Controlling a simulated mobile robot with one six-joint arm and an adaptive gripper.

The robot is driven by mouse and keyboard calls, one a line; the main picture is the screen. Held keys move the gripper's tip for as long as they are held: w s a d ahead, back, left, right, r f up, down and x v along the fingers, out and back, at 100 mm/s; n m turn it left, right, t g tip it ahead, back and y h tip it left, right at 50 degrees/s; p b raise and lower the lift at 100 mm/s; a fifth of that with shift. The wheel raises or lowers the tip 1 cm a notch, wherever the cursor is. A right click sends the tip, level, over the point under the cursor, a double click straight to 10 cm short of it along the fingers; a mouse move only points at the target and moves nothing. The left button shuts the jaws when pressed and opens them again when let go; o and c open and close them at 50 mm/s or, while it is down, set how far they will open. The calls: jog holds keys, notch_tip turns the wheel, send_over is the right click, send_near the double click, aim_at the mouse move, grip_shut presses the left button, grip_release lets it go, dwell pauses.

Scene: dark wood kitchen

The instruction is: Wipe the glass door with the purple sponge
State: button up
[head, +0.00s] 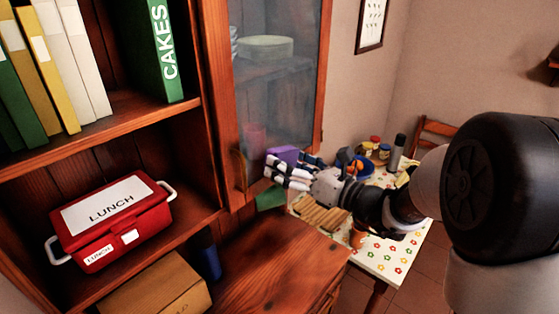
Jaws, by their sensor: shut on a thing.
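The glass door (272,108) is a wood-framed pane in the middle of the head view. Its glass looks hazy, and dishes show faintly behind it. The purple sponge (284,154) is at the lower part of the pane, partly hidden by my gripper's fingers. My gripper (274,167), with white and black fingers, is shut on the sponge and reaches in from the right. The sponge is at or very near the glass; I cannot tell whether it touches.
A wooden counter (270,262) lies below the door. A table with a flowered cloth (388,262) holds jars, a bottle and food behind my arm. On the left, shelves hold binders (165,50), a red lunch box (112,222) and a cardboard box (160,292). A green item (270,198) lies below the sponge.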

jog(key=shift+v, duration=0.8)
jog(key=shift+v, duration=1.55)
